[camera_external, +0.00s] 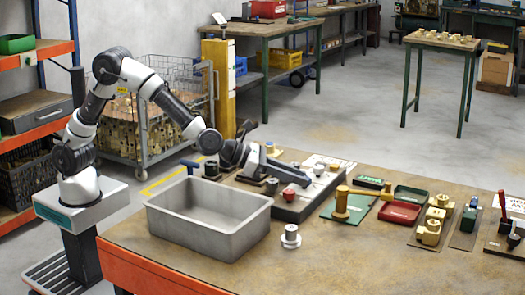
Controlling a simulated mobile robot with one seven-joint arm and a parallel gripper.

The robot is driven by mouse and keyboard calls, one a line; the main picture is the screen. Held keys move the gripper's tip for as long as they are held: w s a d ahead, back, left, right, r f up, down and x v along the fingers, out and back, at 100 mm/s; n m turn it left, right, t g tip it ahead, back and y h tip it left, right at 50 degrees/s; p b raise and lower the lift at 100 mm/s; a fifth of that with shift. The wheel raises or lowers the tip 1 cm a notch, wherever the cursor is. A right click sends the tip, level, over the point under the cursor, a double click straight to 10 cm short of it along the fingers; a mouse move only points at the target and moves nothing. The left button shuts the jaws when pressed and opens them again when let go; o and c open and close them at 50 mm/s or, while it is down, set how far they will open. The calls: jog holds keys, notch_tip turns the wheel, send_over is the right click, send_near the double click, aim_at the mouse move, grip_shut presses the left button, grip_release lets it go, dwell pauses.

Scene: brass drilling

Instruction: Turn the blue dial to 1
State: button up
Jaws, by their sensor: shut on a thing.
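My gripper (300,180) reaches in from the left, low over a dark panel (300,210) on the workbench. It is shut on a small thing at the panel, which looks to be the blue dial. The fingers largely hide the dial, and its pointer and number marks are too small to read. A red knob (289,193) sits on the panel just in front of the fingers. A dark round knob (271,186) is to its left, and another grey knob (318,170) is to the right of the fingertips.
A grey open bin (160,222) stands in front of my forearm. A pale round fitting (290,237) is on the bench. Right of the panel are a brass piece (341,205), a red tray (400,212) and brass blocks (432,232). The front right of the bench is clear.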

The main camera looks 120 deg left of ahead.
jog(key=o, duration=1)
jog(key=shift+o, duration=0.2)
jog(key=shift+r, duration=0.1)
jog(key=p+v, duration=0.3)
jog(key=v, duration=1.4)
jog(key=shift+s+d, duration=0.2)
